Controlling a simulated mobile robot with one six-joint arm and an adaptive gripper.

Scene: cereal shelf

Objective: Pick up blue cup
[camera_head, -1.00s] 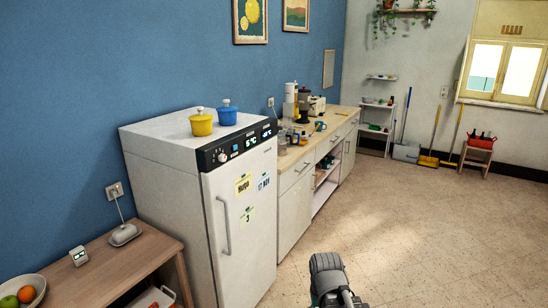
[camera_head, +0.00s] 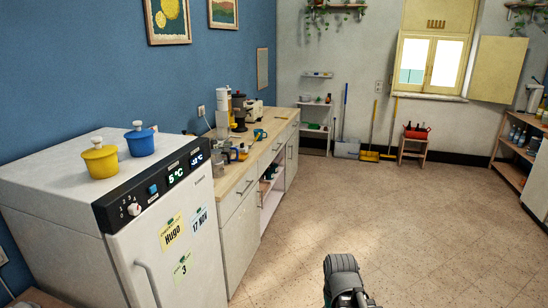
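A small blue cup or mug (camera_head: 260,134) stands on the wooden counter, toward its far part. It is small in the picture, and its exact shade, blue or teal, is hard to tell. A blue lidded pot (camera_head: 140,143) with a pale knob stands on top of the fridge, beside a yellow lidded pot (camera_head: 100,160). A dark grey part of my arm shows at the bottom centre, well apart from the counter and the fridge. My gripper's fingers are not in view.
The white fridge (camera_head: 75,190) stands close at left, before the wooden counter (camera_head: 228,175). A coffee maker and jars crowd the counter's back. Brooms, a stool with a red crate (camera_head: 416,132) and a right-hand shelf (camera_head: 515,155) stand farther off. The tiled floor ahead is clear.

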